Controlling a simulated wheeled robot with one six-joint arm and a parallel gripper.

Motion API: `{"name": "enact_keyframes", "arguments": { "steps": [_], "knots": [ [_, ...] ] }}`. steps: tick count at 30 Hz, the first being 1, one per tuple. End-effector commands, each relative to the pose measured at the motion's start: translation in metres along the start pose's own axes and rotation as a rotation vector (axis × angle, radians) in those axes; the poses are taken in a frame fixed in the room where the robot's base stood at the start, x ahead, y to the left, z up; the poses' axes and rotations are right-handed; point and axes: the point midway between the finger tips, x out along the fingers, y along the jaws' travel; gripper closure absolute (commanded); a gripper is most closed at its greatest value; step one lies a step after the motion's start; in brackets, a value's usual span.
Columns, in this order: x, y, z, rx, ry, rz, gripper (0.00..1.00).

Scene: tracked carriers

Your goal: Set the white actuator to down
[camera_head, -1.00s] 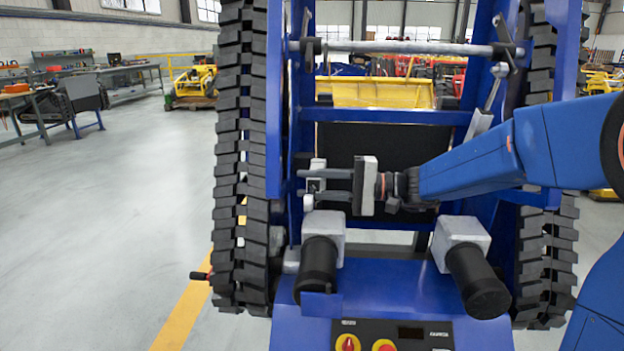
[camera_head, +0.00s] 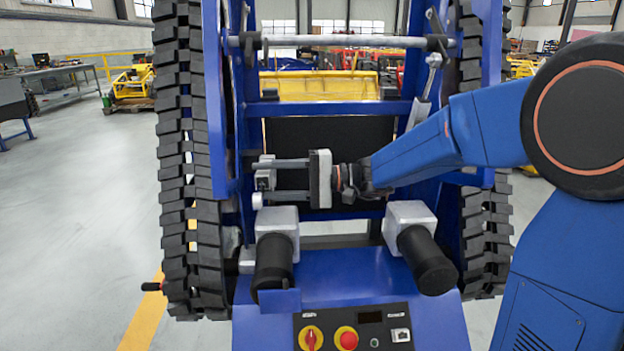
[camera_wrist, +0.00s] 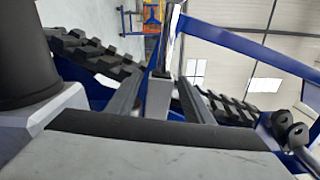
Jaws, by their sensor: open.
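The white actuator (camera_head: 264,178) looks like a small pale block with a dark face, mounted on the left inner side of the blue frame. A rounded white end shows just below it. My gripper (camera_head: 272,180) points left at it, with one finger level with its top and the other near its bottom. In the wrist view a pale block (camera_wrist: 159,97) stands between the two fingers of my gripper (camera_wrist: 161,82), which are spread apart. I cannot tell whether either finger touches it. The actuator's position, up or down, is not clear.
Two black cylinders on pale housings (camera_head: 276,255) (camera_head: 425,255) stand below my gripper. Black tracks (camera_head: 185,150) flank the blue frame (camera_head: 216,110). A control panel (camera_head: 355,330) with red knobs is at the bottom. Open floor (camera_head: 85,200) lies to the left.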

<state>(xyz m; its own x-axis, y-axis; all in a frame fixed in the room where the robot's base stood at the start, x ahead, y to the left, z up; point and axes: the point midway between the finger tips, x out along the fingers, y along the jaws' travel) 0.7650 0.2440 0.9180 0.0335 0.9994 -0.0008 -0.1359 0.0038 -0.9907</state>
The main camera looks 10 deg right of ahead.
Motion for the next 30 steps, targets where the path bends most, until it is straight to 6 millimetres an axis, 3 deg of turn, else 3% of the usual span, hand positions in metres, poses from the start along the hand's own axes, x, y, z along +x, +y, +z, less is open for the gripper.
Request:
{"name": "enact_keyframes", "arguments": {
  "steps": [21, 30],
  "knots": [
    [-0.116, 0.000, -0.001, 0.001, 0.004, -0.001, 0.53],
    [-0.150, 0.000, 0.000, 0.001, 0.002, -0.001, 0.53]
  ]
}}
